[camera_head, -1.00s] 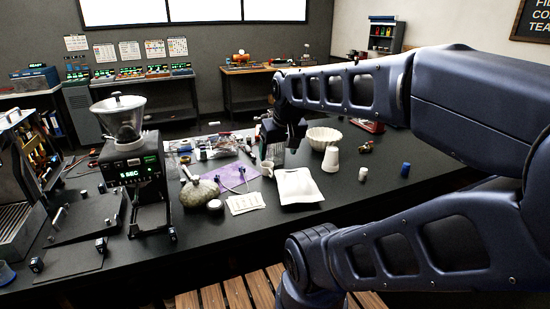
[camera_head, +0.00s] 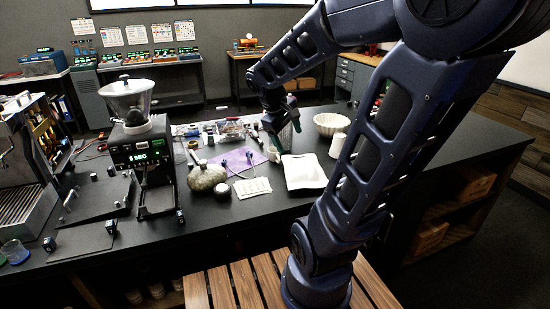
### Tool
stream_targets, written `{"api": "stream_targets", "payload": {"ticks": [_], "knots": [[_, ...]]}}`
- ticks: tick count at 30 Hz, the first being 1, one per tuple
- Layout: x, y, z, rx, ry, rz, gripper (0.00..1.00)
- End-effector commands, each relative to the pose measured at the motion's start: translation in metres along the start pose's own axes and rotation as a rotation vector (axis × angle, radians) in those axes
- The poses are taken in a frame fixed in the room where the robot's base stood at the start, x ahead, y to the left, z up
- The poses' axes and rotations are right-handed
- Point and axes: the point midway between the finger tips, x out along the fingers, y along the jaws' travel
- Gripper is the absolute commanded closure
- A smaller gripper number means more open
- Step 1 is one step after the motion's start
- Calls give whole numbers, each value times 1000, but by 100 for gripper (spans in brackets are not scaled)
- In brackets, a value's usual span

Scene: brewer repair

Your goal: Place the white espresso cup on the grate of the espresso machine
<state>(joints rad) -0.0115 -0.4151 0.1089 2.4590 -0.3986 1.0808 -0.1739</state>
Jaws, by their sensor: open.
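The espresso machine (camera_head: 28,165) stands at the left edge of the head view, partly cut off, with its ridged metal front and tray area (camera_head: 18,206) low down. My gripper (camera_head: 278,138) points down over the middle of the dark counter, among small items. A small white cup (camera_head: 273,156) shows in part just below it, next to a white tray; my gripper hides some of it. I cannot tell whether the fingers touch the cup. My gripper is open and small in this view.
A grinder (camera_head: 142,155) with a clear hopper stands between the machine and my gripper. A round stone-coloured jar (camera_head: 206,178), a white tray (camera_head: 305,172), a fluted bowl (camera_head: 331,123) and a tall white cup (camera_head: 338,145) are nearby. A slatted wooden surface (camera_head: 240,287) lies in front.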

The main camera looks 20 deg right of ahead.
Motion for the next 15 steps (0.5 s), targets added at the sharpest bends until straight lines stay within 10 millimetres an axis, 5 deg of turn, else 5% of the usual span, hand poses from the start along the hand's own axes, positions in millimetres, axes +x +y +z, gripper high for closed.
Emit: {"api": "stream_targets", "payload": {"ticks": [15], "knots": [[52,33,-78,-580,-336,225,24]]}}
